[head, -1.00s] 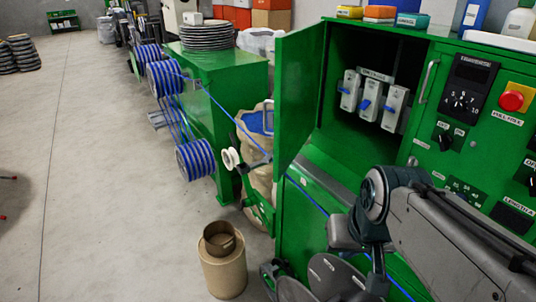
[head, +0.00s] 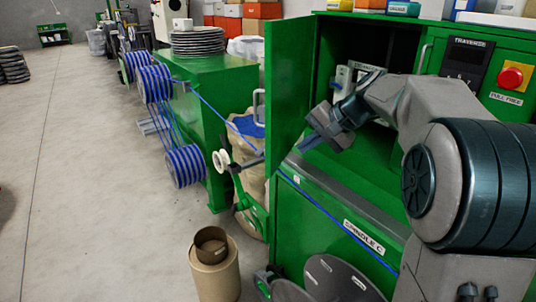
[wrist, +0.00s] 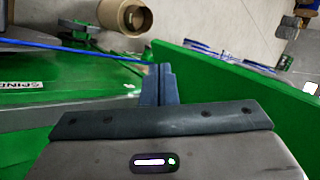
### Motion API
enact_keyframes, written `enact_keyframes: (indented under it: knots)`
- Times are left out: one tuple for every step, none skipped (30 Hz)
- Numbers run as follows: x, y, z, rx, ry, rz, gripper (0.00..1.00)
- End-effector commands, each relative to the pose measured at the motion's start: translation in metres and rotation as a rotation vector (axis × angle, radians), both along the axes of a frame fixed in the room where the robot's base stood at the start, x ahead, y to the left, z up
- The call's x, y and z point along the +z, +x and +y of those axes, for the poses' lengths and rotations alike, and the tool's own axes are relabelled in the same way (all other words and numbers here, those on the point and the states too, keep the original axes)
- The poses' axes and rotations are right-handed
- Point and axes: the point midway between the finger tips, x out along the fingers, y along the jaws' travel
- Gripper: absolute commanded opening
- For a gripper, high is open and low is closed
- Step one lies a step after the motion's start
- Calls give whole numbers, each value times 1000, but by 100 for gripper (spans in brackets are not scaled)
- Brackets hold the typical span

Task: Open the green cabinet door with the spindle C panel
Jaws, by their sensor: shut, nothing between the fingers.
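The green cabinet door (head: 288,80) stands swung out to the left of its cabinet in the head view, leaving the dark interior (head: 385,42) exposed. In the wrist view a green panel (wrist: 235,95), apparently this door, runs beside my fingers. The "SPINDLE C" label (head: 364,237) is on the green front panel below the opening; part of it shows in the wrist view (wrist: 22,86). My gripper (head: 308,142) is shut and empty, close to the door's inner side in front of the opening. Its shut fingers (wrist: 161,84) point away in the wrist view. I cannot tell whether they touch the door.
A blue cable (head: 330,215) runs diagonally across the lower panel. Switches (head: 343,76) inside the cabinet are partly hidden by my arm. A cardboard tube (head: 215,268) stands on the floor in front. Free floor (head: 90,200) lies to the left.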

Motion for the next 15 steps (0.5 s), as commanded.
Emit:
enact_keyframes:
  knots:
    - [-4,12,-2,-10,26,0,0]
    - [-5,17,-2,-14,40,0,0]
    - [-4,23,-3,-18,56,-2,0]
    - [-5,26,-3,-20,66,-2,0]
    - [-5,30,-3,-21,75,-3,0]
    - [-4,33,-4,-24,86,-4,0]
    - [-4,35,-4,-25,92,-4,0]
    - [-4,37,-4,-27,96,-5,0]
    - [-5,39,-3,-27,100,-5,0]
    - [-5,40,-2,-27,103,-5,0]
    - [-6,41,-1,-27,105,-6,0]
    - [-8,42,1,-27,106,-5,0]
    - [-10,44,3,-27,107,-5,0]
    - [-13,45,5,-27,106,-4,0]
    - [-17,47,10,-27,106,-3,0]
